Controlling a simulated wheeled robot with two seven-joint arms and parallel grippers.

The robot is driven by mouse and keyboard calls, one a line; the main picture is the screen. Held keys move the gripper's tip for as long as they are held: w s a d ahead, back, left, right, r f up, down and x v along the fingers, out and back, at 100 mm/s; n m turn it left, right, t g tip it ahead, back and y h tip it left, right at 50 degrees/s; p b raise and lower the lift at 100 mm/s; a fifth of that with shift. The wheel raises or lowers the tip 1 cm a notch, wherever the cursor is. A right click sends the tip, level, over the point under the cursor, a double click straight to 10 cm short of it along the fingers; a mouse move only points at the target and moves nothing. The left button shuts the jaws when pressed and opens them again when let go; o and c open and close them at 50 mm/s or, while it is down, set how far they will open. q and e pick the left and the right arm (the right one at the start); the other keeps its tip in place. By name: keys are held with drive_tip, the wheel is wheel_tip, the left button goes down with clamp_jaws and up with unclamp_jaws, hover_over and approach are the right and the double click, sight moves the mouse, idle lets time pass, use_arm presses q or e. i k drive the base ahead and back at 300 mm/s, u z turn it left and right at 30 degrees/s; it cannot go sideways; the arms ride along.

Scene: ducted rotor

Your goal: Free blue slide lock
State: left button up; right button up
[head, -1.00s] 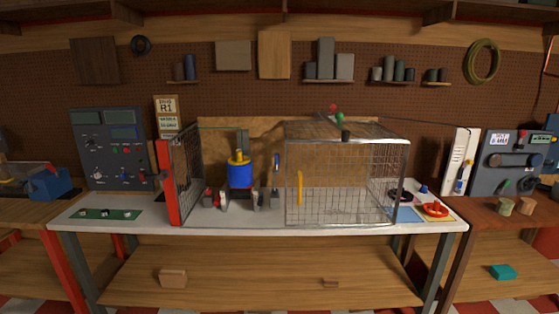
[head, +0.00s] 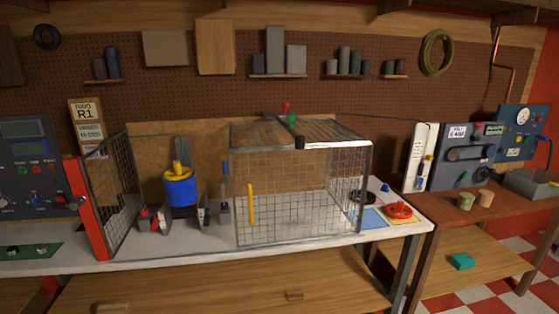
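Several blue parts show, and I cannot tell which is the slide lock. A small blue piece (head: 421,182) is low on an upright white panel (head: 415,150) at the right, beside a yellow one. A small blue knob (head: 385,188) is near the table's right end. Neither of my grippers is in view.
The cage, with a yellow handle (head: 251,204), takes up the middle of the white table (head: 190,246). A red wheel (head: 399,211) sits at the right end. A wooden side bench (head: 460,212) with a grey control panel (head: 470,155) stands further right. Checkered floor shows at lower right.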

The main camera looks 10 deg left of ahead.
sight(225, 163)
drive_tip(key=z, duration=0.3)
drive_tip(key=i, duration=0.85)
drive_tip(key=u, duration=0.5)
drive_tip(key=i, duration=0.75)
drive_tip(key=u, duration=0.85)
